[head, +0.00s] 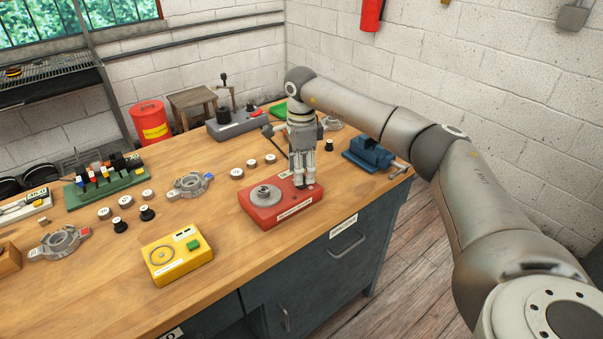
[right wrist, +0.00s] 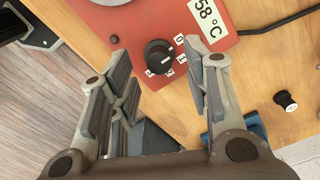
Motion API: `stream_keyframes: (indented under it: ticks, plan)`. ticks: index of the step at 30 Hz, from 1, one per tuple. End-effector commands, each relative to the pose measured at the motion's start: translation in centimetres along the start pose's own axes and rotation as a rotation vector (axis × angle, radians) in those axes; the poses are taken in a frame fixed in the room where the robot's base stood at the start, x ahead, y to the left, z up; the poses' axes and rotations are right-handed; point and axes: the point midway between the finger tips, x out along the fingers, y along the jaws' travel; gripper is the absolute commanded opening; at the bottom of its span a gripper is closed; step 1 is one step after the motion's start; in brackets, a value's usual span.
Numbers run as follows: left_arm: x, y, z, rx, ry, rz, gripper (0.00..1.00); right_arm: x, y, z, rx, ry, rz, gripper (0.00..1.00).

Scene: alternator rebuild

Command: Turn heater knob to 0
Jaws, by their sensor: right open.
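The heater is a red box (head: 270,215) on the wooden bench in the head view, with a round grey plate (head: 265,194) on top. In the right wrist view its red top (right wrist: 140,25) carries a "58 °C" label (right wrist: 207,18) and a black round knob (right wrist: 159,55) ringed by small white number marks. Which number the knob points at is too small to tell. My right gripper (head: 304,184) points down over the heater's right end. In the right wrist view its open fingers (right wrist: 153,44) stand either side of the knob, apart from it. My left gripper is out of view.
A yellow box (head: 177,256) with a green button stands front left. A blue vise (head: 369,154) is at the bench's right edge. A grey device (head: 238,123) stands behind the heater. Small round parts and metal housings lie to the left.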

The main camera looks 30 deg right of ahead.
Motion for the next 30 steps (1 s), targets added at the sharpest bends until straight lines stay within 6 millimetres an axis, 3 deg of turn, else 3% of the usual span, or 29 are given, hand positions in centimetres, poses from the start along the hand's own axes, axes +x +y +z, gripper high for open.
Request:
stream_keyframes:
  ticks: [6,13,19,30]
  plan:
    - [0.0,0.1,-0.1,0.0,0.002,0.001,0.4,-5.0,-0.1,0.0,0.001,-0.004,-0.005,0.44]
    - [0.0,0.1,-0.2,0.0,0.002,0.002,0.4,-8.9,-0.1,0.0,0.001,-0.002,-0.003,0.44]
    - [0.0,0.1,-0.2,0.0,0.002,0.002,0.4,-10.2,0.0,-0.1,0.002,-0.001,-0.001,0.44]
    - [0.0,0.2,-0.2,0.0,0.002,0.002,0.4,-10.2,0.0,-0.1,0.001,-0.001,-0.001,0.44]
